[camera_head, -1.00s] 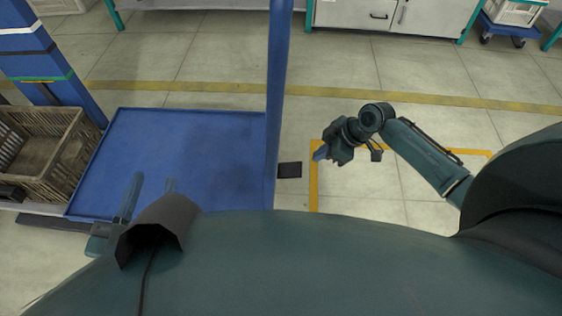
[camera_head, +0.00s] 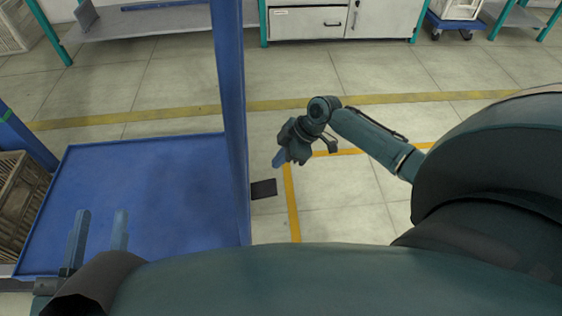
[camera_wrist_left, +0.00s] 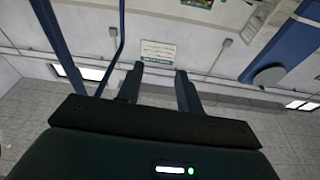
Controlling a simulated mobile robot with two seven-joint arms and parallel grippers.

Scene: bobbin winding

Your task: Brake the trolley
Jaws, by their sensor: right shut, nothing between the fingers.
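The trolley has a flat blue deck (camera_head: 150,190) at the left of the head view and a tall blue post (camera_head: 230,90) at its right side. A small dark pedal-like pad (camera_head: 264,188) sticks out low beside the post's foot. My right gripper (camera_head: 279,160) is shut and empty, and appears above and a little right of the pad in the picture. My left gripper (camera_head: 97,232) is open and empty, its two fingers apart in front of the deck. Its open fingers also show in the left wrist view (camera_wrist_left: 160,80), pointing toward a wall.
A slatted crate (camera_head: 20,205) stands at the left edge, beside the deck. Yellow floor lines (camera_head: 290,205) run right of the pad. Grey cabinets (camera_head: 330,22) and a blue dolly (camera_head: 455,27) stand at the back. The floor between is clear.

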